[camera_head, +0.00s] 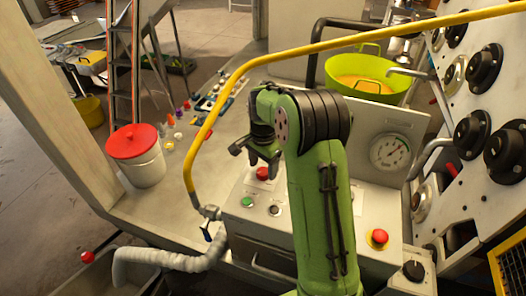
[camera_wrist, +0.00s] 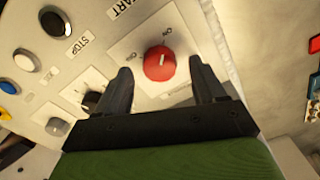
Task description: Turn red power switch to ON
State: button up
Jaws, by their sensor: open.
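The red power switch (camera_wrist: 159,63) is a round knob on a pale square plate on the control panel. In the head view the red knob (camera_head: 262,173) shows just under my gripper (camera_head: 257,156). In the wrist view my gripper (camera_wrist: 161,72) is open, with one dark finger on each side of the knob. The fingers look apart from the knob; their height above it is hard to judge.
Black STOP button (camera_wrist: 55,24), blue button (camera_wrist: 9,87) and a small black knob (camera_wrist: 91,100) lie near the switch. In the head view a yellow hose (camera_head: 300,50) arches over the panel, and a green button (camera_head: 247,201) and red mushroom button (camera_head: 379,237) sit nearby.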

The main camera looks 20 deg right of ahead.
aim_at(263, 171)
notch_tip(263, 171, up, 14)
jog(key=p, duration=0.1)
jog(key=shift+r+p, duration=0.25)
jog(key=shift+p, duration=0.05)
jog(key=s+a+r+n+t, duration=0.1)
jog(key=s+a+r+n, duration=0.15)
jog(key=s, duration=0.25)
jog(key=s+a+r+n+t+b, duration=0.1)
jog(key=s+a+r+n, duration=0.15)
jog(key=s, duration=0.25)
jog(key=s+a+r+n+t, duration=0.1)
jog(key=s+n, duration=0.2)
jog(key=s, duration=0.2)
jog(key=s+a+f+n+t, duration=0.1)
jog(key=s+f+n, duration=0.1)
jog(key=s, duration=0.4)
jog(key=s+a+f+n+t, duration=0.1)
jog(key=s+a+f+n, duration=0.1)
jog(key=s, duration=0.4)
jog(key=shift+a+f+n+t+b, duration=0.2)
jog(key=shift+f+n+t+b, duration=0.15)
jog(key=shift+f+n, duration=0.4)
jog(key=shift+r, duration=0.2)
